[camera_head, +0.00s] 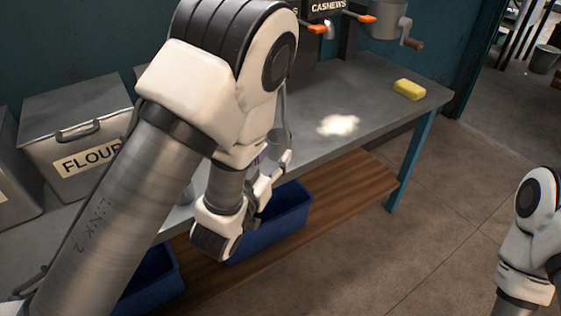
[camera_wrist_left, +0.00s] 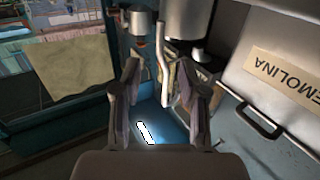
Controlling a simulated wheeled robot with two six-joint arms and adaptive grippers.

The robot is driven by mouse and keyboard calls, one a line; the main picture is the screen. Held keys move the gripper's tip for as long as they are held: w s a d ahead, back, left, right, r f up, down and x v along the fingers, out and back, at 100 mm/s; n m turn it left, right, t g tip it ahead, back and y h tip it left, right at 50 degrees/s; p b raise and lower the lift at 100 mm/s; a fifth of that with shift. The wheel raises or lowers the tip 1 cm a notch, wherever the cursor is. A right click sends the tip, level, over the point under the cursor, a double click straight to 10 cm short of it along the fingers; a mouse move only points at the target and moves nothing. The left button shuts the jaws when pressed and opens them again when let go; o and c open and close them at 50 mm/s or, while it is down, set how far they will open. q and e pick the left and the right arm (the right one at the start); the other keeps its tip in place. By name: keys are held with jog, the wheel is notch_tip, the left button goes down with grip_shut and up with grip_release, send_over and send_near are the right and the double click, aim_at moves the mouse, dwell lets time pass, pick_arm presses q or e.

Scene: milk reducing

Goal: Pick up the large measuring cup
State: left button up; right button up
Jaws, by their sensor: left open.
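My left gripper (camera_head: 268,165) is at the front edge of the grey table, partly hidden by my own arm. In the left wrist view its two fingers (camera_wrist_left: 160,78) are spread apart. A pale upright handle (camera_wrist_left: 161,58) shows in the gap between them, and I see no finger closed on it. A large grey metal vessel (camera_wrist_left: 188,18), which looks like the large measuring cup, is beyond the fingers, cut off by the top edge. In the head view a grey metal cup (camera_head: 278,140) shows beside the gripper. My right gripper is out of view.
A flour bin (camera_head: 75,120) stands at left; a semolina bin (camera_wrist_left: 280,75) is close to the gripper in the wrist view. A yellow sponge (camera_head: 408,89) and a white patch (camera_head: 338,125) are on the table (camera_head: 375,90). A blue bin (camera_head: 270,230) sits on the wooden shelf below.

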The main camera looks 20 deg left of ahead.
aim_at(286, 137)
pick_arm(q)
jog(key=w, duration=0.7)
jog(key=shift+w+d+r, duration=0.25)
jog(key=shift+w+d, duration=0.05)
jog(key=shift+d, duration=0.1)
grip_shut()
